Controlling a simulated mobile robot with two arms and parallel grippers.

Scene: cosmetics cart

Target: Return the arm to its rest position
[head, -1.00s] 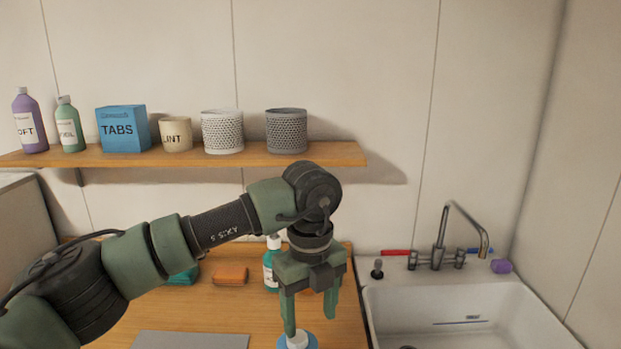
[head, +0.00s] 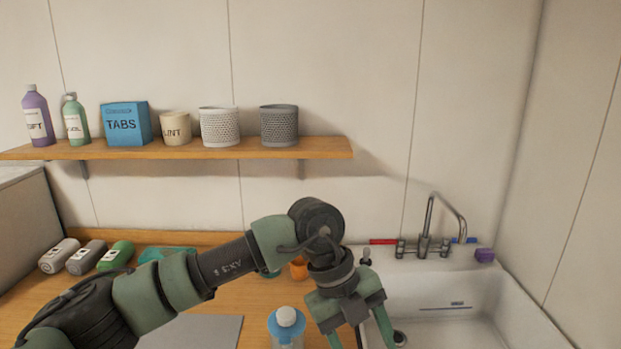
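My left arm comes in from the left in the head view and reaches across the wooden counter (head: 255,318). Its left gripper (head: 362,340) points down near the counter's right end, by the sink edge. My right gripper is not in view.
A white sink (head: 470,290) with a faucet (head: 426,245) is on the right. A wooden shelf (head: 200,151) on the wall carries bottles, a blue TABS box (head: 126,123) and cups. An orange item (head: 298,268) is behind the arm.

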